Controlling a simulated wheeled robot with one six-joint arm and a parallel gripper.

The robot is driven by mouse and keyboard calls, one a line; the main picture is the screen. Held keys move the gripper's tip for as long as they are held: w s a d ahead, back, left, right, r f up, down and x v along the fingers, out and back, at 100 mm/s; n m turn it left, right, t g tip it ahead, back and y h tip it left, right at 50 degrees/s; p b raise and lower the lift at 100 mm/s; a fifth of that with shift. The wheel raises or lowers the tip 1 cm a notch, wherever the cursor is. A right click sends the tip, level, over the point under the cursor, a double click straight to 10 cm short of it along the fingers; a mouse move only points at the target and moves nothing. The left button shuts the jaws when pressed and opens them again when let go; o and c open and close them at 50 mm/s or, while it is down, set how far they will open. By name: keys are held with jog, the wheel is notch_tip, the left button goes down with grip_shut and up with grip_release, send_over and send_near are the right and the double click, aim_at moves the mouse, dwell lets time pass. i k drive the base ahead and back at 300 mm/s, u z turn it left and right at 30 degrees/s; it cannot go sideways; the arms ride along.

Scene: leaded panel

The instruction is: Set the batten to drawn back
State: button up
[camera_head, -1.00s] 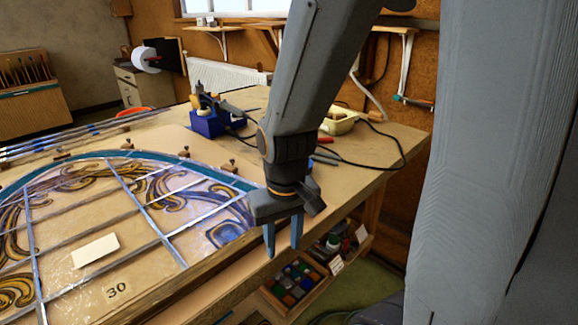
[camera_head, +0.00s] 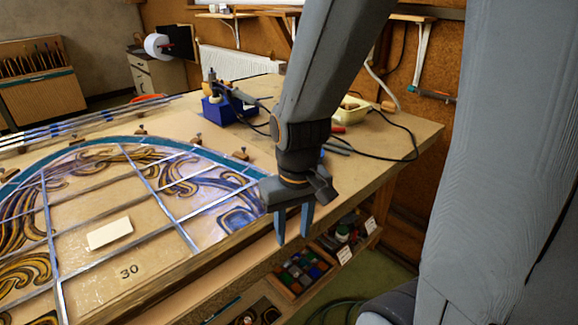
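A wooden strip (camera_head: 207,258) runs along the near edge of the bench, beside the leaded panel (camera_head: 100,262). It looks like the batten, but I cannot tell for sure, nor how it is set. The panel has an arched top, lead lines, blue and amber painted glass, a pale blank card and the number 30. My gripper (camera_head: 292,239) points down at the panel's right corner, by the bench's near edge. Its two blue-grey fingers are apart with nothing between them. My gripper and arm hide part of the bench edge and the strip's far end.
Small wooden blocks (camera_head: 241,154) stand around the arch. A blue stand (camera_head: 222,108) with a tool, a cable and a yellow tub (camera_head: 352,110) are at the back. A box of coloured glass (camera_head: 300,270) sits on a shelf below the bench. Bare bench top (camera_head: 190,125) lies behind the panel.

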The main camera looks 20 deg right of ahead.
aim_at(124, 311)
jog(key=u, duration=1.6)
jog(key=k, duration=0.55)
jog(key=u, duration=1)
jog(key=i, duration=1.3)
jog(key=z, duration=0.2)
